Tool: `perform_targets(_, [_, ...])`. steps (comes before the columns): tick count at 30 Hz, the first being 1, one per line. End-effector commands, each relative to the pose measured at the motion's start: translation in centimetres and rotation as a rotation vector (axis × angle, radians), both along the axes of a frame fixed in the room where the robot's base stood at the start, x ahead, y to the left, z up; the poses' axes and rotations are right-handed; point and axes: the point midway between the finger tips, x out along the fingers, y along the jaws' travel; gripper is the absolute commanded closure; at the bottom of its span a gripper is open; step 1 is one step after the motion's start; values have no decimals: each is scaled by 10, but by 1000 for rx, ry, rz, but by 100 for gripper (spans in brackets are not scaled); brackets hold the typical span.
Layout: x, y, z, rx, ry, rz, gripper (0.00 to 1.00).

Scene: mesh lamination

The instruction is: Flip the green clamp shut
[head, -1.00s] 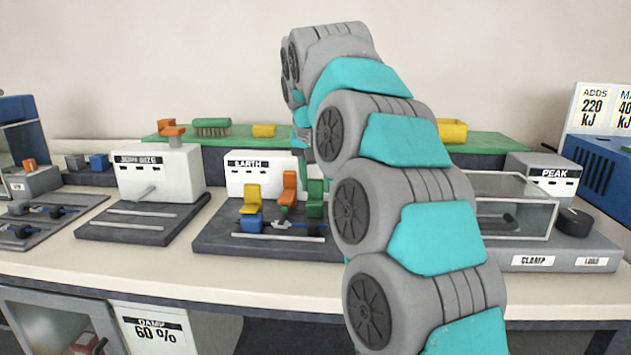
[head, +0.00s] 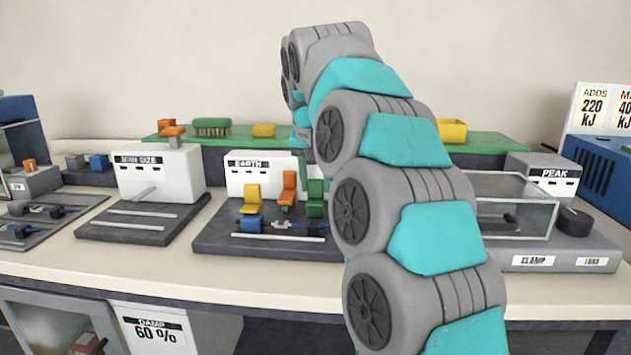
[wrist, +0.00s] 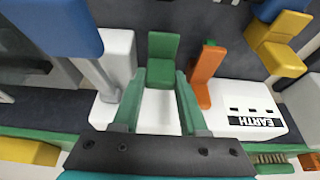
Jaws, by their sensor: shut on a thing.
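The green clamp (head: 315,198) stands in the row on the dark base of the EARTH station. Its lever part looks raised in the head view. In the wrist view the green clamp (wrist: 162,55) lies straight ahead between my fingertips. My gripper (wrist: 159,74) is shut on it, with one finger on each side. In the head view my arm hides most of the gripper and the area right of the clamp.
An orange clamp (head: 288,187) stands close beside the green one, with a yellow clamp (head: 252,197) and a blue clamp (head: 250,223) further left. The white EARTH box (head: 245,173) is behind. A clear-walled box (head: 520,208) stands right of my arm.

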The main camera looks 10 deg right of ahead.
Motion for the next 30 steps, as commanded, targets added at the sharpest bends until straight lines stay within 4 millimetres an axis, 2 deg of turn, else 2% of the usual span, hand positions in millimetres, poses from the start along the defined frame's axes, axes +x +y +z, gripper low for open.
perform_targets(8, [-1,1,0,1,-1,0,100])
perform_targets(19, [-39,13,-1,1,-4,2,100])
perform_targets(28, [-43,15,0,2,4,1,100])
perform_targets(29, [-43,15,-1,1,5,2,56])
perform_targets(30, [-43,15,-1,1,4,1,52])
